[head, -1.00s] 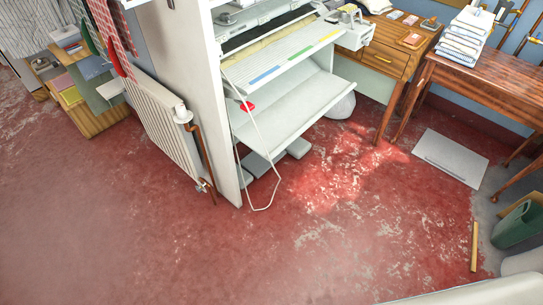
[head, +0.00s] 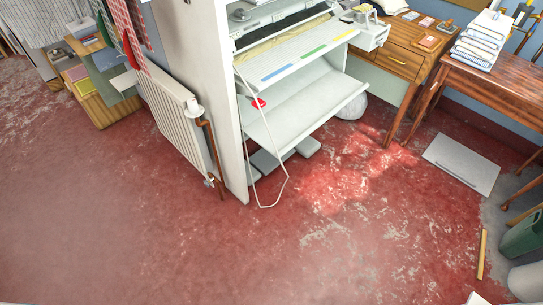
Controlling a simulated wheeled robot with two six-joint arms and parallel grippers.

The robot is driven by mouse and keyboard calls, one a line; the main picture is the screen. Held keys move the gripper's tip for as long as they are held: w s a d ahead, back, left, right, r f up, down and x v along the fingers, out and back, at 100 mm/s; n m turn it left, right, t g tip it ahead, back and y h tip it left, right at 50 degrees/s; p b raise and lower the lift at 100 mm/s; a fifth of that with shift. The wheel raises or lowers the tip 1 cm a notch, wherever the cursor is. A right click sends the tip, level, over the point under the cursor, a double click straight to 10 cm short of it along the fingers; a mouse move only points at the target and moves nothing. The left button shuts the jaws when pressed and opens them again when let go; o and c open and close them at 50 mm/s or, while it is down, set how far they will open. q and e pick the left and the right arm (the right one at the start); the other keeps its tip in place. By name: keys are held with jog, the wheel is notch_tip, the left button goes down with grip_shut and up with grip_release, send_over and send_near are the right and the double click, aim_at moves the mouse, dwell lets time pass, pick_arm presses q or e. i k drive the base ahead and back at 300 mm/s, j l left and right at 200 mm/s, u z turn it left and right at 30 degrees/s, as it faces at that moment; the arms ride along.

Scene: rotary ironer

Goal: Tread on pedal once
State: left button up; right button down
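The white rotary ironer (head: 300,110) stands at the upper middle of the head view, with a feed board carrying blue, green and yellow strips and a lower white shelf. Low grey pedal-like blocks lie on the floor under the shelf: one at the left (head: 265,162) and one at the right (head: 308,147). The shelf and a hanging white cord partly hide them, and I cannot tell which is the pedal or whether it is pressed. Neither of my grippers is in view.
A radiator (head: 172,112) with a copper pipe stands left of the ironer. A wooden desk (head: 400,62) and a table with folded linen (head: 483,40) are at the right. A flat grey panel (head: 461,163) and a yellow stick (head: 482,254) lie on the floor. The red floor in front is open.

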aim_at(265, 162)
jog(key=i+j+u, duration=0.15)
jog(key=i+j, duration=1.1)
